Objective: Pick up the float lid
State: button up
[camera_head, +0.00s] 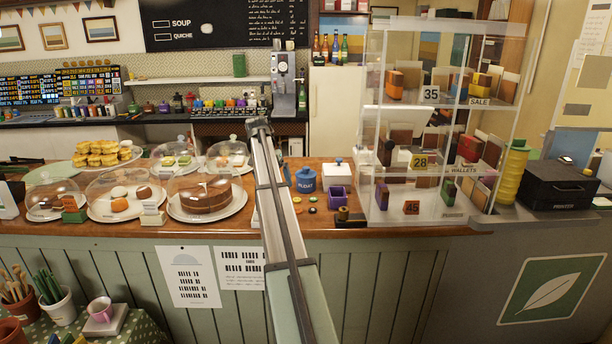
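A blue jar (305,185) labelled FLOAT stands upright on the wooden counter, just right of my arm. Its blue lid (305,172) with a small knob sits on top of it. My gripper (258,123) is at the far end of my arm, up and to the left of the jar in the picture, and apart from the lid. It is seen small and from behind, so whether its fingers are open or shut does not show. Nothing is visible in it.
Glass cake domes (205,194) crowd the counter to the left. A purple box (340,196) and a white block (338,170) stand close right of the jar, with several small discs (312,210) in front. A tall clear display case (425,200) stands further right.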

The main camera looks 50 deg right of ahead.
jog(key=w+d+r+m+y, duration=0.15)
jog(key=d+r, duration=0.25)
jog(key=d, duration=0.6)
notch_tip(320, 180, up, 7)
jog(key=m+t, duration=0.1)
jog(key=t, duration=0.1)
send_over(306, 167)
jog(key=a, duration=0.1)
jog(key=f, duration=0.5)
jog(key=s+f, duration=0.1)
jog(key=f, duration=0.2)
jog(key=shift+a+f, duration=0.1)
jog(key=shift+a, duration=0.05)
jog(key=shift+w+d+f, duration=0.1)
jog(key=shift+d+f, duration=0.05)
jog(key=shift+f, duration=0.75)
jog(key=shift+w+d+f, duration=0.15)
jog(key=shift+f, duration=0.7)
jog(key=shift+w+d+f, duration=0.1)
jog(key=shift+d+f, duration=0.05)
jog(key=shift+f, duration=0.75)
jog(key=c, duration=0.7)
jog(key=shift+r, duration=0.15)
